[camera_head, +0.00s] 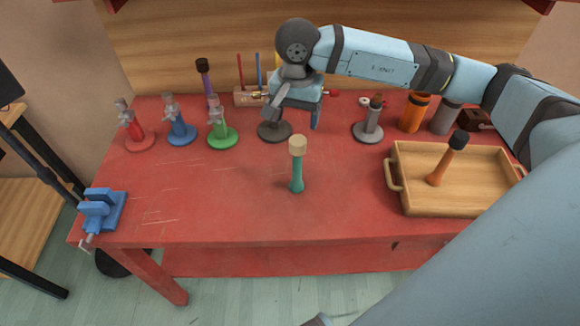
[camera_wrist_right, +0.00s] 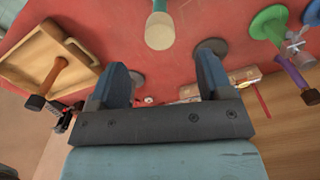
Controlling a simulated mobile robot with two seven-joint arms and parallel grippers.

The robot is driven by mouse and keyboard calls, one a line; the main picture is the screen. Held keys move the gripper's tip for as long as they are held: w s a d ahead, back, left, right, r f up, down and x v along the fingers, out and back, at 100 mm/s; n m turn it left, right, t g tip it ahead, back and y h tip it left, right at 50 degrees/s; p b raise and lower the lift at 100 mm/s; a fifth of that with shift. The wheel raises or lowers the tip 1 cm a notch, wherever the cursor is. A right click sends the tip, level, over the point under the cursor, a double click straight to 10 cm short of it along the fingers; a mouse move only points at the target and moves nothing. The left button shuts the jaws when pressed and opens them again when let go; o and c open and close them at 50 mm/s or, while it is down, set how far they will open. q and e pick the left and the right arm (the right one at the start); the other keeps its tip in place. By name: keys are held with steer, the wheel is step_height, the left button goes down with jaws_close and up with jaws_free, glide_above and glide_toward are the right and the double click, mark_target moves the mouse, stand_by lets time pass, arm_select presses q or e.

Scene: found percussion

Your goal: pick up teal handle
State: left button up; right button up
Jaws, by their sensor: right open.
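The teal handle (camera_head: 297,176) stands upright on the red table near its middle, with a cream cylindrical head on top. In the right wrist view its cream head (camera_wrist_right: 159,31) is at the top centre, and a bit of the teal handle (camera_wrist_right: 159,5) shows behind it. My right gripper (camera_head: 294,112) is above the table, behind the teal handle and apart from it. Its two fingers (camera_wrist_right: 162,70) are spread with nothing between them. My left gripper is in neither view.
A wooden tray (camera_head: 455,210) with an orange black-headed handle (camera_head: 444,166) is at right. Red (camera_head: 140,145), blue (camera_head: 181,138) and green (camera_head: 222,141) stands are at left. A dark round base (camera_head: 274,132) is under my gripper. A blue vise (camera_head: 101,213) sits front left. The front middle is clear.

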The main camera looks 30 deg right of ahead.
mark_target(298, 141)
step_height(298, 141, down, 6)
steer(key=shift+f+p, duration=0.15)
steer(key=shift+p, duration=0.15)
steer(key=f, duration=0.2)
steer(key=d+f+p, duration=0.1)
steer(key=f, duration=0.1)
steer(key=shift+w+f, duration=0.1)
steer(key=shift+w, duration=0.1)
steer(key=shift+f, duration=0.55)
steer(key=c, duration=1.3)
